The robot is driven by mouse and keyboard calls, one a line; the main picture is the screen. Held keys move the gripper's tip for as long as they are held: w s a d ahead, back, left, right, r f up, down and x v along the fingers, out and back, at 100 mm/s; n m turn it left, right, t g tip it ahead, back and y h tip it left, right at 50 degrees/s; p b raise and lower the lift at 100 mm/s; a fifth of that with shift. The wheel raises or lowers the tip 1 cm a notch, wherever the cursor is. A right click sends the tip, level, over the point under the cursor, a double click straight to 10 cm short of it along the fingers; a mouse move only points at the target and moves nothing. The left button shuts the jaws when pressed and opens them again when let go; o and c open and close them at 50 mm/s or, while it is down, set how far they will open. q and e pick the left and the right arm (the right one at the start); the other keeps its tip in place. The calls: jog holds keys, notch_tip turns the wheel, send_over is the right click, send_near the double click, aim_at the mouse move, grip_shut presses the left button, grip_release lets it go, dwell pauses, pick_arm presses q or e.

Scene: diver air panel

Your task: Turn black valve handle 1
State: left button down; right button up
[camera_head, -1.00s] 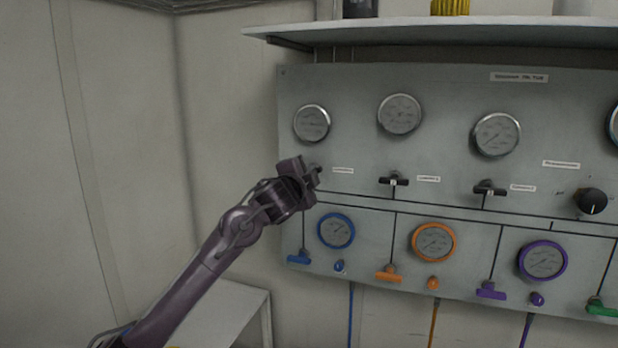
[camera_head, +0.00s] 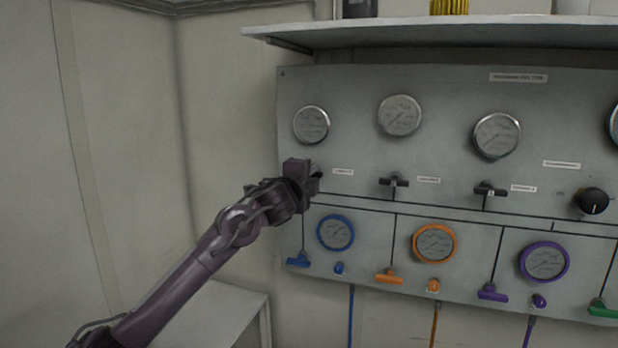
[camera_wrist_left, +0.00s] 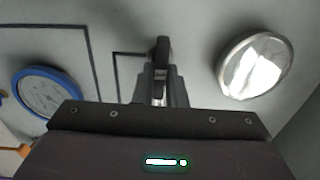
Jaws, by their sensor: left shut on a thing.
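The leftmost black valve handle (camera_wrist_left: 162,48) is on the grey panel, below the first silver gauge (camera_head: 311,124). In the head view my left gripper mostly covers it. My left gripper (camera_head: 312,178) is at the panel, reaching in from the left. In the left wrist view its fingers (camera_wrist_left: 160,76) are closed around the handle, which shows as a dark bar between and beyond the fingertips. The handle's exact angle is hard to tell. My right gripper is in neither view.
Two more black valve handles (camera_head: 394,182) (camera_head: 490,190) sit to the right, with a black knob (camera_head: 591,201) beyond. Below are coloured gauges, such as the blue one (camera_head: 335,232), and coloured handles. A shelf (camera_head: 440,34) juts out above the panel. A white surface (camera_head: 215,312) stands lower left.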

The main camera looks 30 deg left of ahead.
pick_arm(q)
jog(key=c, duration=1.5)
grip_release()
jog(key=shift+b+v, duration=1.4)
jog(key=shift+v, duration=2.45)
